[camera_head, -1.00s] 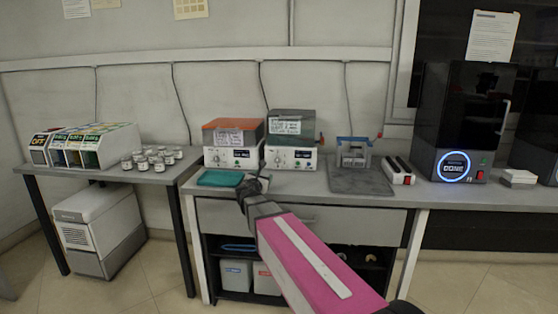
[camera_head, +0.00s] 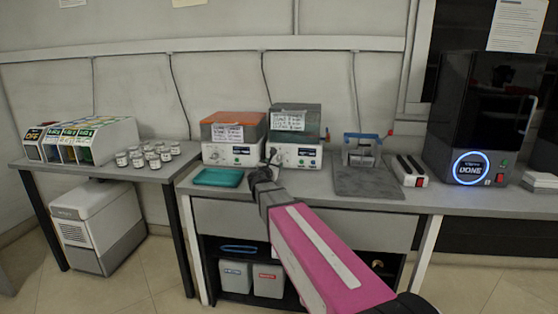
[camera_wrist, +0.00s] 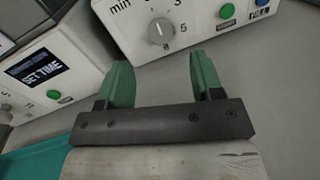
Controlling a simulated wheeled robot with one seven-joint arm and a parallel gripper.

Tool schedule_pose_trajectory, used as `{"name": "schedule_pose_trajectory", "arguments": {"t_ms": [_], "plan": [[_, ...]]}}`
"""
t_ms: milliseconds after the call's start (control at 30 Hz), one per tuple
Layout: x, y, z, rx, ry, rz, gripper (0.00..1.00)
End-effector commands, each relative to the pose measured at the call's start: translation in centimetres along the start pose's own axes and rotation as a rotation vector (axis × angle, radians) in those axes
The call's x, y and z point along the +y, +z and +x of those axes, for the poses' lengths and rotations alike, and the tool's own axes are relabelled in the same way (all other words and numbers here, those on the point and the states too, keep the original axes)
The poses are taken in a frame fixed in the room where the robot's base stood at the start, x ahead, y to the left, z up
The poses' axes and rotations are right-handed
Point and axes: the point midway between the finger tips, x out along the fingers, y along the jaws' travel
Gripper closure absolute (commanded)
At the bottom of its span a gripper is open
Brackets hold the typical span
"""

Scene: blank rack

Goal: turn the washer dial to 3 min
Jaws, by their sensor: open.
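Two washers stand side by side on the bench: one with an orange lid (camera_head: 236,120) and one with a grey-green lid (camera_head: 296,117). My gripper (camera_head: 268,170) is in front of the right washer's left end, near its dial. In the wrist view my gripper (camera_wrist: 160,80) is open and empty, its two green fingers apart. The grey dial (camera_wrist: 161,31) on a white panel marked "min" lies just beyond and between the fingertips, not gripped. Its exact setting is hard to read. The left washer's display (camera_wrist: 37,69) reads "SET TIME".
A green button (camera_wrist: 227,11) and a blue button (camera_wrist: 262,3) sit right of the dial. A teal tray (camera_head: 218,177) lies in front of the left washer. A blue-handled rack (camera_head: 361,150) stands on a grey mat (camera_head: 368,182) to the right.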

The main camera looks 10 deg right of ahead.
Motion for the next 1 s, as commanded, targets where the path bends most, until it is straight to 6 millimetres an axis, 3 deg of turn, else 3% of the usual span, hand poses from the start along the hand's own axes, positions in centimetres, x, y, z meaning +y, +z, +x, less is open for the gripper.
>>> {"name": "schedule_pose_trajectory", "arguments": {"t_ms": [200,400,767,900,1000], "plan": [[0.2,0.0,4.4,-0.001,-0.001,0.000,0.40],[0.1,0.0,7.1,0.000,0.000,0.000,0.40],[0.0,0.0,7.6,0.000,0.000,0.000,0.40],[0.0,0.0,7.6,0.000,0.000,0.000,0.85],[0.0,0.0,7.6,0.000,0.000,0.000,0.89]]}}
